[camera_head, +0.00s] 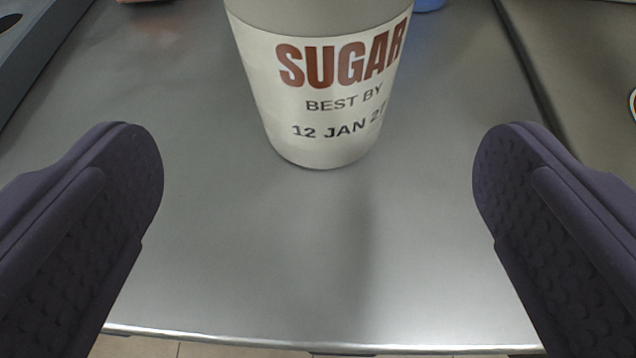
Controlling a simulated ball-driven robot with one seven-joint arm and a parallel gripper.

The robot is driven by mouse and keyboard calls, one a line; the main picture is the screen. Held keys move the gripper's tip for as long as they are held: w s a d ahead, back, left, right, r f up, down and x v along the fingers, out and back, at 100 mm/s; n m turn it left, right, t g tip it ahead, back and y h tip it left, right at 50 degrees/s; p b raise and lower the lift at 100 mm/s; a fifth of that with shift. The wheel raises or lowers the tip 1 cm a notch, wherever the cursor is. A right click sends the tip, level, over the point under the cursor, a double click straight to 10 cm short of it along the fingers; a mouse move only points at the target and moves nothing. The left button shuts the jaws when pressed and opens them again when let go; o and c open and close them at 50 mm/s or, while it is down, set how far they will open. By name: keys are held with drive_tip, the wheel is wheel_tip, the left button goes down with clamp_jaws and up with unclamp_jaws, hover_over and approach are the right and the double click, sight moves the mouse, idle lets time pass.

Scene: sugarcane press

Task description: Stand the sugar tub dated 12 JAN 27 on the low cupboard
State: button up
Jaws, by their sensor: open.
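The sugar tub (322,125) stands upright on a grey metal surface (240,260). It is a pale tub with a label reading SUGAR, BEST BY, 12 JAN 2 and a last digit that curves out of sight at the right. Its top is cut off by the upper picture edge. My gripper (318,170) is open and empty, with one dark purple finger on each side of the picture. The tub is beyond the fingertips, roughly centred between them, and neither finger touches it. I cannot identify the low cupboard in this view.
The metal surface ends at a near edge (320,347), with tiled floor below. A blue object (428,4) and a reddish object (140,1) are cut off at the top. A dark gap runs down the right, with another surface (585,70) beyond. Bare metal surrounds the tub.

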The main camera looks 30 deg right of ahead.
drive_tip(key=w+a+r+n+t+y, duration=0.1)
drive_tip(key=w+a+r+y, duration=0.2)
drive_tip(key=r, duration=0.8)
drive_tip(key=w+a+r+n+t+y, duration=0.1)
drive_tip(key=w+a+r+n+t, duration=0.15)
drive_tip(key=w+r, duration=0.6)
drive_tip(key=w+a+r+n+y, duration=0.15)
drive_tip(key=a+r, duration=0.25)
drive_tip(key=r, duration=1)
drive_tip(key=s+a+r+n+y, duration=0.1)
drive_tip(key=s+a+r, duration=0.15)
drive_tip(key=r, duration=0.65)
drive_tip(key=s+a+r+y, duration=0.1)
drive_tip(key=s+r, duration=0.3)
drive_tip(key=r, duration=0.6)
drive_tip(key=s+r, duration=1.2)
drive_tip(key=r, duration=0.1)
drive_tip(key=shift+s+n, duration=0.3)
drive_tip(key=shift+s, duration=0.1)
drive_tip(key=shift+d+f+t+h, duration=0.1)
drive_tip(key=shift+d+t+h, duration=0.1)
drive_tip(key=shift+t+h, duration=0.05)
